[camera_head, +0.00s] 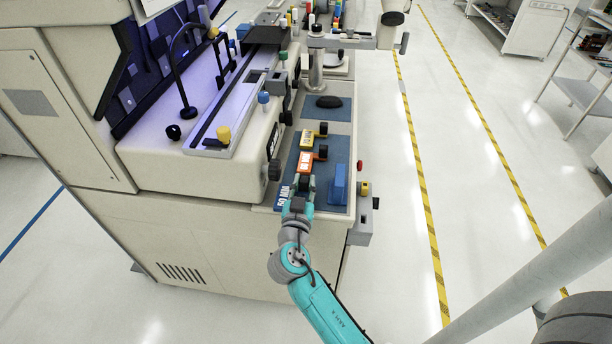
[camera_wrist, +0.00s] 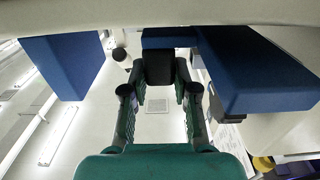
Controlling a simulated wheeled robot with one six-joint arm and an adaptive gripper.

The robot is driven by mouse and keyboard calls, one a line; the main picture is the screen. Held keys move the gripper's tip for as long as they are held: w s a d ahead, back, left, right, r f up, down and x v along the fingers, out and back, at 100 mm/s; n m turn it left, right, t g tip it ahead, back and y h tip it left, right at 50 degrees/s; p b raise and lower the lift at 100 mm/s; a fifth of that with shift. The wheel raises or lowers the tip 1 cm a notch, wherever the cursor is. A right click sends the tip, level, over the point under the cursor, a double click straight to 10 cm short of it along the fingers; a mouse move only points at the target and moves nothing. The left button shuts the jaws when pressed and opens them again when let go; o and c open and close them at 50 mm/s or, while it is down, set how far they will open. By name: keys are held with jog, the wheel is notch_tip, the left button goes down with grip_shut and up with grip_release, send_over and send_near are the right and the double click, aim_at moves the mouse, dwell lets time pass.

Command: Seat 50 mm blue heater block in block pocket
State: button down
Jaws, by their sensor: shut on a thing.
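The blue heater block (camera_head: 284,199) marked "50 MM" is at the front left of the blue-lined tray of the machine. My gripper (camera_head: 304,185) is at its right end, its teal fingers closed around a black knob. In the wrist view, my gripper (camera_wrist: 158,78) has the black knob (camera_wrist: 158,67) between its fingertips, with blue block surface (camera_wrist: 255,75) behind and to the right. A second blue piece (camera_head: 339,185) stands to the right on the tray. I cannot make out the block pocket, nor whether the held block touches the tray.
An orange block (camera_head: 305,162) and a yellow block (camera_head: 307,138), each with a black knob, lie farther back. A dark oval item (camera_head: 328,101) lies behind them. The tray's raised rim and a side box (camera_head: 362,228) edge the right. Open floor (camera_head: 395,270) lies right.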

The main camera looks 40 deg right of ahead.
jog(key=x, duration=0.3)
jog(key=shift+w+d+f, duration=0.25)
jog(key=shift+d+f, duration=0.05)
jog(key=shift+f, duration=0.05)
jog(key=shift+w+f, duration=0.1)
jog(key=shift+f, duration=0.05)
jog(key=shift+f, duration=0.15)
jog(key=c, duration=0.9)
grip_release()
jog(key=shift+f, duration=0.1)
